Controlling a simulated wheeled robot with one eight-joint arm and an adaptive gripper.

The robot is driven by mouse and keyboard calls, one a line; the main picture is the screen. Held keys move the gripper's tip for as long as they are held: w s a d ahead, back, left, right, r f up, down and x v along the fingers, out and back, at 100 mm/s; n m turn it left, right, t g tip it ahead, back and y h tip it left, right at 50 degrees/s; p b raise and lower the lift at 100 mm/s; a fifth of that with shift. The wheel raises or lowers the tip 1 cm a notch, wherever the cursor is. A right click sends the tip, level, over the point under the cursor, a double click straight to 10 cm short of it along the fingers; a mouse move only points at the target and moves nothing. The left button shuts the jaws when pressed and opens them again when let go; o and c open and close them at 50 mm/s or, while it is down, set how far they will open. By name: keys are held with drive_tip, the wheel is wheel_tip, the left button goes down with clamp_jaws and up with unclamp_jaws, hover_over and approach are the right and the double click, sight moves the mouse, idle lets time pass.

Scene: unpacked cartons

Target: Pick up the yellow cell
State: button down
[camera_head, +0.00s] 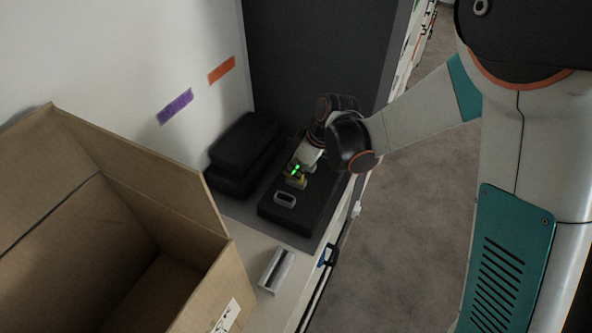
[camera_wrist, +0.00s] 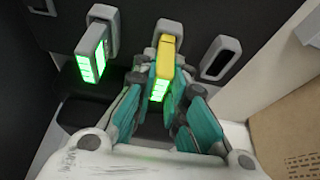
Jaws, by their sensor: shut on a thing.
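In the head view the yellow cell (camera_head: 297,182) shows as a small patch below my gripper (camera_head: 303,172), over a black block (camera_head: 310,222). I cannot tell whether its lower end is still seated in the block.
A grey-topped cell with green lights (camera_wrist: 93,52) stands left of the yellow one in the wrist view. An empty pale-rimmed slot (camera_wrist: 231,46) is to the right. An open carton (camera_head: 190,228) stands at left, with stacked black cases (camera_head: 242,143) against the wall.

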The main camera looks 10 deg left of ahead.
wheel_tip(320, 180, up, 19)
drive_tip(key=p, duration=0.4)
drive_tip(key=shift+r, duration=0.2)
drive_tip(key=shift+s, duration=0.1)
